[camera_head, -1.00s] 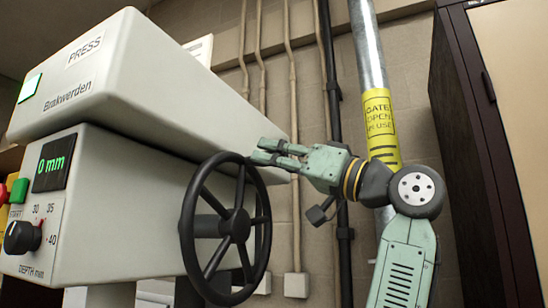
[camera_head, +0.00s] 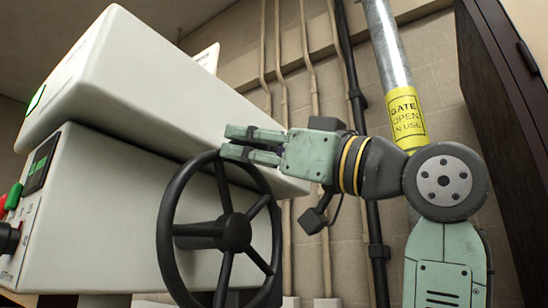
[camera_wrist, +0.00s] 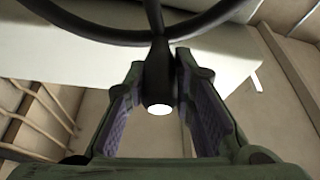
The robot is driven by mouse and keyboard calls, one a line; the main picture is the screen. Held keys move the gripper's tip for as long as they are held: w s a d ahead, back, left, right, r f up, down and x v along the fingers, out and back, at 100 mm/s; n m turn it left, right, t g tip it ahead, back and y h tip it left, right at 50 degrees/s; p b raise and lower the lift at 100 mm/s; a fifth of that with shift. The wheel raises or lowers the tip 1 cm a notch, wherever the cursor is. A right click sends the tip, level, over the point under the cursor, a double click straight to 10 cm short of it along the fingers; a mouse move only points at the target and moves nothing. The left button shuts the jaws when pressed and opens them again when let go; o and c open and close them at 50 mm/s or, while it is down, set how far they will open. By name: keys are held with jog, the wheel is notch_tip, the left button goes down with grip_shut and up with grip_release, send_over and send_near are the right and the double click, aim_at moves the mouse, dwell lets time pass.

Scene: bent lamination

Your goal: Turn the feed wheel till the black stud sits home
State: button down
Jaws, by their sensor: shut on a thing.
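The black feed wheel (camera_head: 235,232) stands upright on the side of the pale press (camera_head: 130,215) in the head view. My gripper (camera_head: 228,143) reaches from the right to the top of its rim. In the wrist view, a dark peg (camera_wrist: 158,82) with a bright round end stands between the fingers of my gripper (camera_wrist: 160,70), which is shut on it. The rim and spokes (camera_wrist: 155,18) pass just beyond it. I cannot pick out the black stud. The green display (camera_head: 40,163) is too oblique to read.
Thin wall pipes (camera_head: 310,90) and a thicker metal pipe (camera_head: 386,45) with a yellow label (camera_head: 407,118) run behind my arm. A dark cabinet (camera_head: 505,95) stands at the right. The press's upper housing (camera_head: 150,90) overhangs close to my gripper.

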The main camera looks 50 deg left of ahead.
jog(key=s+d+f+n+g+h+b, duration=0.1)
jog(key=s+f+n+g+h, duration=0.1)
jog(key=s+f+n, duration=0.4)
jog(key=shift+s+d+n+g, duration=0.2)
jog(key=shift+n+g, duration=0.1)
jog(key=shift+g, duration=0.1)
jog(key=shift+f, duration=0.15)
dwell(0.4)
jog(key=c, duration=1.4)
grip_release()
jog(key=shift+w, duration=0.1)
jog(key=shift+o, duration=0.2)
jog(key=v, duration=1.2)
jog(key=shift+d, duration=0.15)
